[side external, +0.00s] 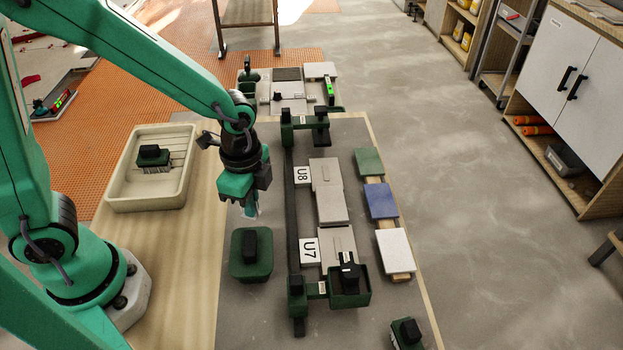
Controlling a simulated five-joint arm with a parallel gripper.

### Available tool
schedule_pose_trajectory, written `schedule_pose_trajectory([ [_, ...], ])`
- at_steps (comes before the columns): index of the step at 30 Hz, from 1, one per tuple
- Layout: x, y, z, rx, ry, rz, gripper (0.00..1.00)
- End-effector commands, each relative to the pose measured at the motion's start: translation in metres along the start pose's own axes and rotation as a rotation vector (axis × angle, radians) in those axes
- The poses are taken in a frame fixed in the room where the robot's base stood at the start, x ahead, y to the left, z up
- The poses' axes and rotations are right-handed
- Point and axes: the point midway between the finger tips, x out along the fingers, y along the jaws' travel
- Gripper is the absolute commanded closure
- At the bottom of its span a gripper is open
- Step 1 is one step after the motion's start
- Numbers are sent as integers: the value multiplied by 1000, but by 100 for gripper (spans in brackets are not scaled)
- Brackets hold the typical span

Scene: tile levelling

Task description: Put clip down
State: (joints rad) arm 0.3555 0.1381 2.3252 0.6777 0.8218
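My gripper (251,208) points down above the grey work mat, left of the long dark rail (291,210). A small pale piece shows at its tips; I cannot tell whether this is the clip or part of the fingers. Whether the fingers are open or shut is too small to see. A green block with a black handle (250,262) sits on the mat just in front of the gripper, apart from it.
Green end brackets stand at both rail ends, with a dark green box (350,298) at the near end. Green, blue and white (393,249) pads lie at right. A cream tray (128,196) at left holds a green-black tool (152,155). Another tool (407,333) sits at front right.

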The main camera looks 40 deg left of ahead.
Motion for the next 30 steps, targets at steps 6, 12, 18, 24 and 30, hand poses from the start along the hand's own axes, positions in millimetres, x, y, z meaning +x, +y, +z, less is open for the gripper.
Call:
schedule_pose_trajectory([
  [6,18,-27,11,-3,-1,2,100],
  [12,22,-34,14,0,0,0,100],
  [18,25,-34,14,1,-1,1,100],
  [24,40,-34,14,1,-3,4,100],
  [30,58,-34,14,0,-2,3,100],
])
